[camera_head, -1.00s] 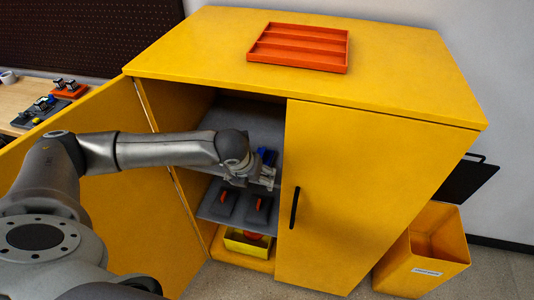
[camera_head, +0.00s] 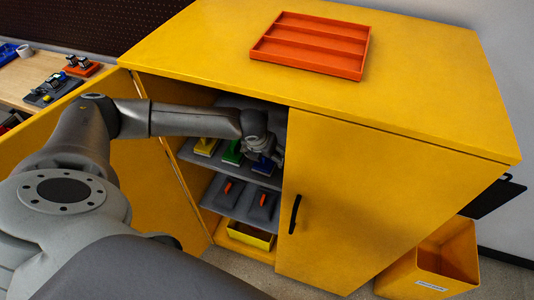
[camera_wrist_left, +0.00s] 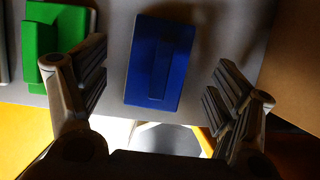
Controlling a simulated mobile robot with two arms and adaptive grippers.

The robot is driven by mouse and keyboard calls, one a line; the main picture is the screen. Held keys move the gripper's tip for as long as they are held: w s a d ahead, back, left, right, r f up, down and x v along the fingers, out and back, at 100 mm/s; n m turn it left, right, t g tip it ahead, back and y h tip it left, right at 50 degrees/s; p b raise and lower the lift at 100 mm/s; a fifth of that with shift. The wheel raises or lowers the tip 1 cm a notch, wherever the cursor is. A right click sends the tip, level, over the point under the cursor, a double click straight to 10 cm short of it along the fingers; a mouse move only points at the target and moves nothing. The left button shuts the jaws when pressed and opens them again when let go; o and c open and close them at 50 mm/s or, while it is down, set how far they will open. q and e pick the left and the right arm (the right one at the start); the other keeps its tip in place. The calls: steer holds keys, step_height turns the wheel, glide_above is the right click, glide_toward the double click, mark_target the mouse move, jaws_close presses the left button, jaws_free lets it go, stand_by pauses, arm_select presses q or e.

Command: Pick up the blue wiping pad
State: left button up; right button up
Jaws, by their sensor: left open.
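The blue wiping pad (camera_wrist_left: 160,62) lies on the grey shelf in the left wrist view, with a raised grip along its middle. In the head view the blue pad (camera_head: 263,166) shows at the right of a row on the cabinet's upper shelf, partly hidden by my gripper. My left gripper (camera_wrist_left: 158,95) is open, its fingers to either side of the blue pad and apart from it. In the head view my left gripper (camera_head: 272,150) is inside the open left half of the yellow cabinet. My right gripper is not in view.
A green pad (camera_wrist_left: 57,42) lies close beside the left finger, and a yellow pad (camera_head: 206,146) is further left. The shut cabinet door (camera_head: 350,200) bounds the right side. Below are a lower shelf with dark red-handled items (camera_head: 228,188) and a yellow bin (camera_head: 250,235).

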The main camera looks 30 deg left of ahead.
arm_select(q)
steer(key=shift+x, duration=1.2)
steer(key=shift+f, duration=0.1)
steer(key=c, duration=1.1)
